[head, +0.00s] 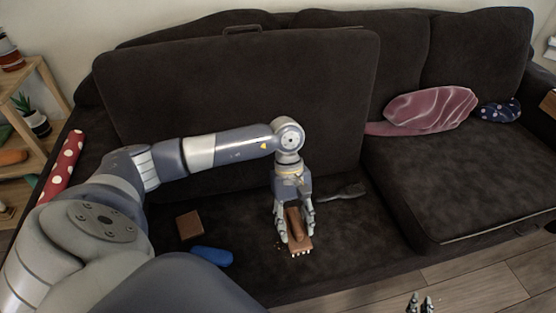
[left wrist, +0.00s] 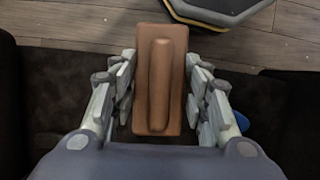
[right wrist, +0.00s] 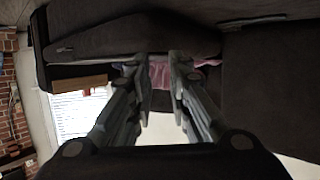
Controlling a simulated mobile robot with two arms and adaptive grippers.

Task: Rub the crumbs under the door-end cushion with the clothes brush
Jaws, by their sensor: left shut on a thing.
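The clothes brush (head: 297,228), brown with a raised handle and pale bristles, is in my left gripper (head: 295,226). The gripper points down, shut on the handle, with the brush at the sofa deck. In the left wrist view the brush (left wrist: 160,80) lies between the fingers. A few crumbs (head: 279,241) show left of the brush; the brush and fingers may hide others. The door-end cushion (head: 240,85) appears to stand upright against the backrest, baring the deck (head: 345,235). My right gripper (head: 420,303) is empty over the floor; its fingers are apart in the right wrist view (right wrist: 160,65).
On the deck lie a brown block (head: 190,224), a blue oblong thing (head: 212,256) and a dark grey handled thing (head: 345,192). The other seat cushion (head: 460,185) lies flat, with a pink cloth or pillow (head: 430,108) behind it. A plant shelf (head: 45,100) stands left.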

